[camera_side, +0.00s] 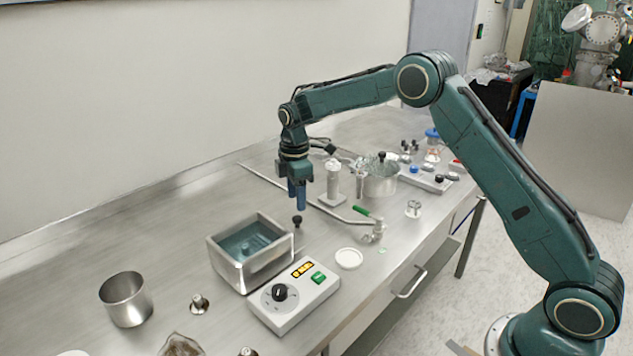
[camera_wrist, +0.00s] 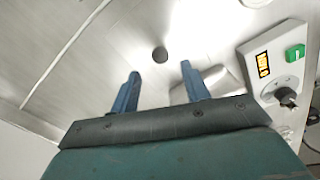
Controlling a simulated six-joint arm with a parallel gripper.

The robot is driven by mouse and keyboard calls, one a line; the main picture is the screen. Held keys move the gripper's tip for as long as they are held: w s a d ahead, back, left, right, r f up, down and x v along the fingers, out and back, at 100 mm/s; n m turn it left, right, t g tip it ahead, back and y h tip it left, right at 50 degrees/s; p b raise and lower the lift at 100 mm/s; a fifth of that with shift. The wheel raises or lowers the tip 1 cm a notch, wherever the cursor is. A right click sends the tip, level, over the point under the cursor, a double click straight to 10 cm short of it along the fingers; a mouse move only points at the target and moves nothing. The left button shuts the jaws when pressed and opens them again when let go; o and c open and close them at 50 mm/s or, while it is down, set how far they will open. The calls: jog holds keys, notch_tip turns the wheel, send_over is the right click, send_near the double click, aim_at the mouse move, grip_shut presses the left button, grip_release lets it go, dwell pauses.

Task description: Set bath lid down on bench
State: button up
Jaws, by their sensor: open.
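My gripper (camera_side: 297,204) points straight down over the bench, its blue fingers apart with nothing between them. The wrist view also shows my gripper (camera_wrist: 160,72) open. A black knob (camera_side: 297,221) stands just below the fingertips, behind the bath's right corner; it shows ahead of the fingers in the wrist view (camera_wrist: 159,54). It looks like the bath lid's handle, but the lid plate's edges cannot be made out against the steel bench. The square steel bath (camera_side: 226,266) is uncovered, with bluish water inside. Part of it shows behind the right finger in the wrist view (camera_wrist: 218,80).
A control box (camera_side: 297,296) with a dial and green button stands in front of the bath. A steel beaker (camera_side: 126,300) is at left.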

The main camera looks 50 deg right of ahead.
aim_at(299, 218)
notch_tip(299, 218, up, 6)
jog(key=shift+r, duration=0.25)
dwell(0.6)
jog(key=s+a+r+m+t, duration=0.1)
jog(key=s+r+m+t, duration=0.35)
jog(key=s+r, duration=1.2)
jog(key=s+f+m, duration=0.2)
jog(key=s+m, duration=0.2)
jog(key=s, duration=0.7)
jog(key=s+f+m+t, duration=0.1)
jog(key=s+f+m, duration=0.2)
jog(key=s, duration=0.9)
jog(key=shift+a+f+m, duration=0.15)
jog(key=shift+a+m, duration=0.1)
jog(key=shift+m, duration=0.7)
